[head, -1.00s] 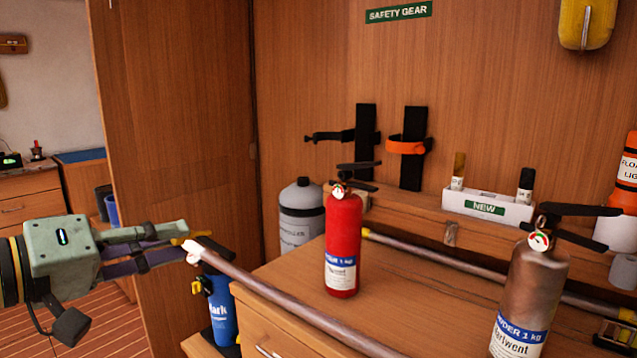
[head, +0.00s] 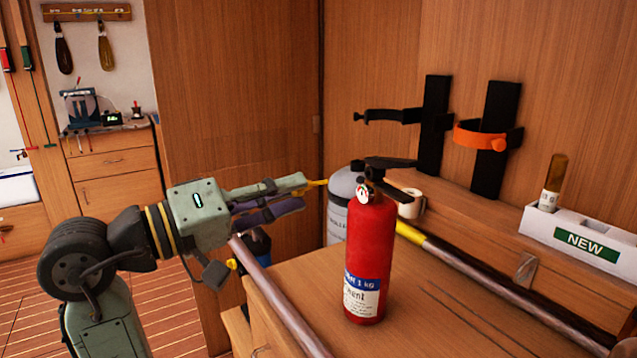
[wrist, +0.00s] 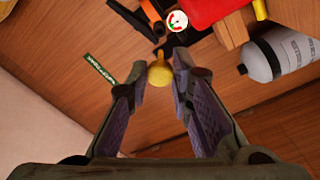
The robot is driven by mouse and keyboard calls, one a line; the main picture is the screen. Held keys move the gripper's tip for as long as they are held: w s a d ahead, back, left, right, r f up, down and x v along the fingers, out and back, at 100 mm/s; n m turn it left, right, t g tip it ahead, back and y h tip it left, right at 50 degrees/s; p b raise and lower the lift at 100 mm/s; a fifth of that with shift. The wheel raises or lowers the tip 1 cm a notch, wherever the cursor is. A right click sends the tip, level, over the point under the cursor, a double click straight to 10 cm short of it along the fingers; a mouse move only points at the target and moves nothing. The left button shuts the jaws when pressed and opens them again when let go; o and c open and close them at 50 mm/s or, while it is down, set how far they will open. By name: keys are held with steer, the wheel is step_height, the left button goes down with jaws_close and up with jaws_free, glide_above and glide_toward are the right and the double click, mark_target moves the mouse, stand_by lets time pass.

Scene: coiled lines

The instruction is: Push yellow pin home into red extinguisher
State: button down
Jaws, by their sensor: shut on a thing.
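The red extinguisher (head: 368,255) stands upright on the wooden counter. It has a black lever, a round white gauge and a blue-and-white label. My gripper (head: 303,191) is left of its head and shut on the yellow pin (head: 318,182), which points right toward the valve. A gap shows between the pin and the extinguisher. In the wrist view the pin (wrist: 158,74) sits between the fingertips (wrist: 160,78), with the gauge and part of the red body (wrist: 210,10) beyond. The hole for the pin cannot be made out.
A metal rail (head: 280,300) runs along the counter's near edge, below my gripper. A grey cylinder (head: 338,205) stands behind the extinguisher. Black wall brackets (head: 432,125) hang behind.

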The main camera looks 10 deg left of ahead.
mark_target(309, 189)
steer(key=x, duration=0.6)
steer(key=shift+d, duration=0.35)
steer(key=shift+f, duration=0.1)
stand_by(0.5)
steer(key=shift+s+f, duration=0.1)
steer(key=shift+s, duration=0.05)
steer(key=shift+d, duration=0.15)
stand_by(0.8)
steer(key=shift+x, duration=1.55)
steer(key=shift+d, duration=0.1)
steer(key=c, duration=1.6)
jaws_free()
steer(key=o, duration=0.6)
steer(key=shift+c, duration=0.2)
